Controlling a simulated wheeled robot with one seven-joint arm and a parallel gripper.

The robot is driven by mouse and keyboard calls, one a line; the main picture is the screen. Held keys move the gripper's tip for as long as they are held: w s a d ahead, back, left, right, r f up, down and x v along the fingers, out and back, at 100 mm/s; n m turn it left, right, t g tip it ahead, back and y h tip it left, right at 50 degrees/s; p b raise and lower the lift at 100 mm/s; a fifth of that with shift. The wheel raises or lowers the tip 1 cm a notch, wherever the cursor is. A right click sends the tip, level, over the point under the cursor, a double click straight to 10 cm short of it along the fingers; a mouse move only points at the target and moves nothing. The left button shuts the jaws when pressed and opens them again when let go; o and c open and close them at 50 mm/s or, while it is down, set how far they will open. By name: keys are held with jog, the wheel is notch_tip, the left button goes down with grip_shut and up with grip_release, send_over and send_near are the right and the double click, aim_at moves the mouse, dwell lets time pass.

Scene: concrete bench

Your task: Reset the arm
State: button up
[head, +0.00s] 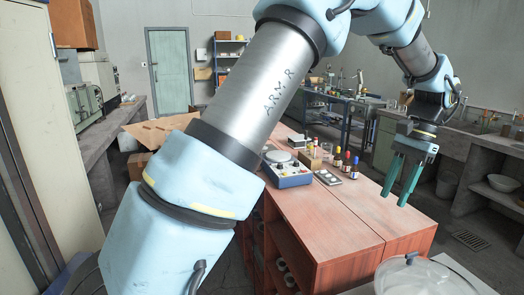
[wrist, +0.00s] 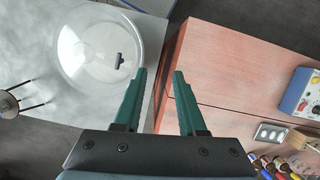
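My gripper (head: 400,188) hangs from my arm at the right of the head view, its two green fingers pointing down. The fingers are apart with nothing between them. It is above the near right end of the red wooden bench (head: 340,222), apart from its top. In the wrist view the open fingers (wrist: 158,75) lie over the gap between the wooden bench (wrist: 225,75) and a pale surface that bears a clear glass dome.
The glass dome (head: 425,278) stands at the front right. A blue instrument box (head: 287,172), a small tray (head: 328,177) and several small bottles (head: 346,162) stand on the bench's far part. The bench's near top is bare. A grey counter with a bowl (head: 505,184) is at right.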

jog(key=w+a+f+n+h, duration=0.1)
jog(key=w+a+n, duration=0.35)
jog(key=a, duration=0.75)
jog(key=s+a+f+n+t+h, duration=0.1)
jog(key=a+n, duration=0.3)
jog(key=a, duration=0.9)
jog(key=s+a+f+n+t+h, duration=0.1)
jog(key=a+f+n, duration=0.2)
jog(key=a, duration=1.1)
jog(key=shift+s+a+f+n+t, duration=0.3)
jog(key=shift+s+f+n+t, duration=0.05)
jog(key=shift+s+f+t, duration=0.05)
